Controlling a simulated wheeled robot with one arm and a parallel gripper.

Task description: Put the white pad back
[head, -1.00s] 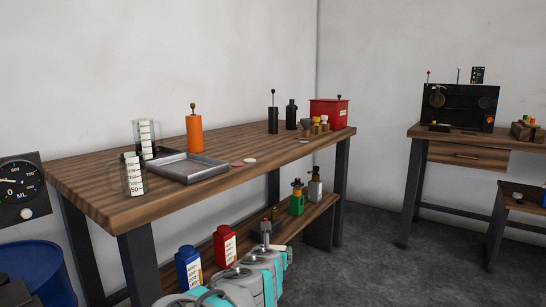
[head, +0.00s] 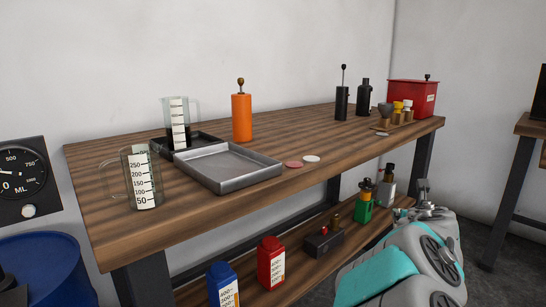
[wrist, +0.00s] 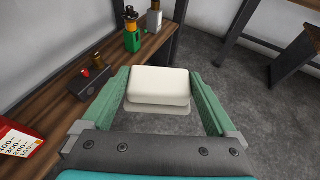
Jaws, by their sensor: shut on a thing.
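A cream-white block, the white pad (wrist: 158,84), is held between the green fingers of my gripper (wrist: 160,95) in the wrist view. The pad has rounded edges, and its sides meet both fingers. Grey floor shows beyond and around it. In the head view my gripper (head: 425,200) is at the right, in front of the bench's right end and near lower-shelf height. The pad cannot be clearly made out there. A flat white disc (head: 312,158) and a pink disc (head: 293,164) lie on the wooden bench (head: 250,205).
A metal tray (head: 228,182) and measuring jugs (head: 142,180) stand on the bench's left part. An orange cylinder (head: 242,118) and red box (head: 412,98) stand farther back. The lower shelf holds a green bottle (head: 363,205), a dark box (head: 323,242) and red bottle (head: 271,262).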

